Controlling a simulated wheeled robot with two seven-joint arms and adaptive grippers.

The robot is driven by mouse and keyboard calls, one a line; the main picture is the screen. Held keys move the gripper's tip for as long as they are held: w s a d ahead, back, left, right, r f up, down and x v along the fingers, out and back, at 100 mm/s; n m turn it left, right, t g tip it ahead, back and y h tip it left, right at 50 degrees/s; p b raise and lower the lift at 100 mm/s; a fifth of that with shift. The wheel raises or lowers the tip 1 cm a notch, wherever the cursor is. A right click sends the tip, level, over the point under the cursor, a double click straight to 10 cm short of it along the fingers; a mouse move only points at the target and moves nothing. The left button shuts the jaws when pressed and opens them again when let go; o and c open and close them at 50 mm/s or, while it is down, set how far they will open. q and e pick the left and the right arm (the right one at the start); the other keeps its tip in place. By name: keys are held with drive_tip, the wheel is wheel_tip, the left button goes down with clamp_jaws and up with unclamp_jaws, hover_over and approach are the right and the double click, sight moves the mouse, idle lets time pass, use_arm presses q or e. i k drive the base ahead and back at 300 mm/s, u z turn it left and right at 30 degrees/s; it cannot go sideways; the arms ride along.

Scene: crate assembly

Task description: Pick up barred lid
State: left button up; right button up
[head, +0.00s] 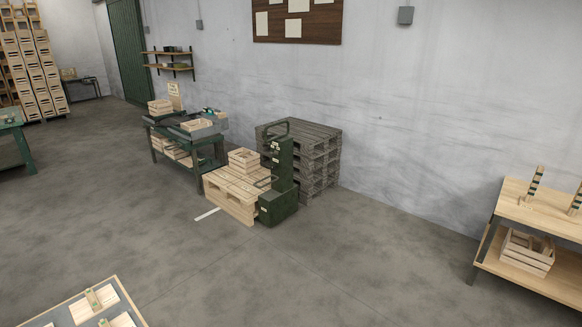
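I cannot make out a barred lid for certain in the head view. At the bottom left, a wood-edged board (64,309) with a grey surface is cut off by the picture edge. Pale wooden panels lie on it, one (95,303) with a small block on top and another (124,321) at the edge. Neither of my grippers is in view.
A wooden table (520,205) at right has upright banded posts and a slatted crate (527,253) on its lower shelf. A pallet (232,197) with a crate, a green hand truck (279,190) and stacked grey pallets (318,146) stand mid-room. The foreground floor is clear.

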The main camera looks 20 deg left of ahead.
sight(82, 310)
drive_tip(key=u, duration=0.25)
drive_tip(key=i, duration=1.7)
drive_tip(key=u, duration=1.2)
drive_tip(key=i, duration=1.05)
drive_tip(key=u, duration=1)
